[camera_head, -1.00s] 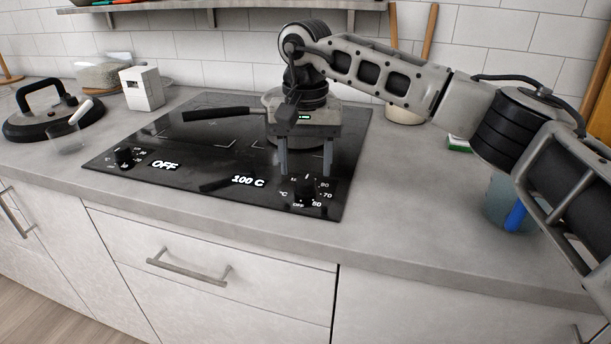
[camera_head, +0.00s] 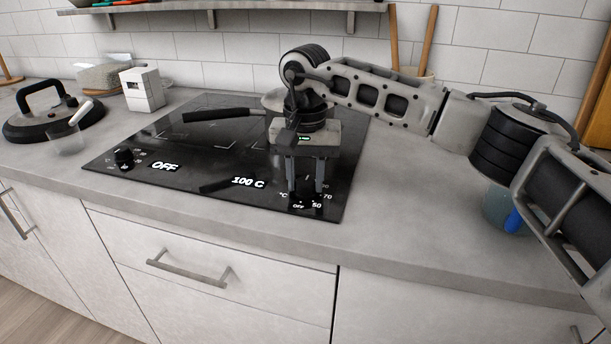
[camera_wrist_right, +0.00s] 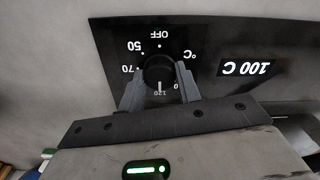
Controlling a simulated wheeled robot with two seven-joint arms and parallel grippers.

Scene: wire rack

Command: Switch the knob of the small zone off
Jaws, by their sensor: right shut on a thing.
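The black cooktop (camera_head: 150,165) has two knobs along its front edge. The right knob (camera_wrist_right: 158,68) sits between my right gripper's (camera_head: 305,190) fingers, which are shut on it from above. In the right wrist view the fingers (camera_wrist_right: 160,92) flank the knob, and its white mark points away from OFF, towards the 120 side. The display reading "100 C" (camera_head: 248,182) is left of this knob. The left knob (camera_head: 124,155) stands free, beside a display reading "OFF" (camera_head: 165,165). My left gripper is not in view.
A dark-handled pan (camera_head: 215,114) stands on the cooktop behind my right gripper, partly hidden. A black-handled lid (camera_head: 50,120), a clear glass (camera_head: 66,138) and a white box (camera_head: 143,89) are on the left counter. A blue-marked container (camera_head: 497,210) stands at right, partly behind my arm.

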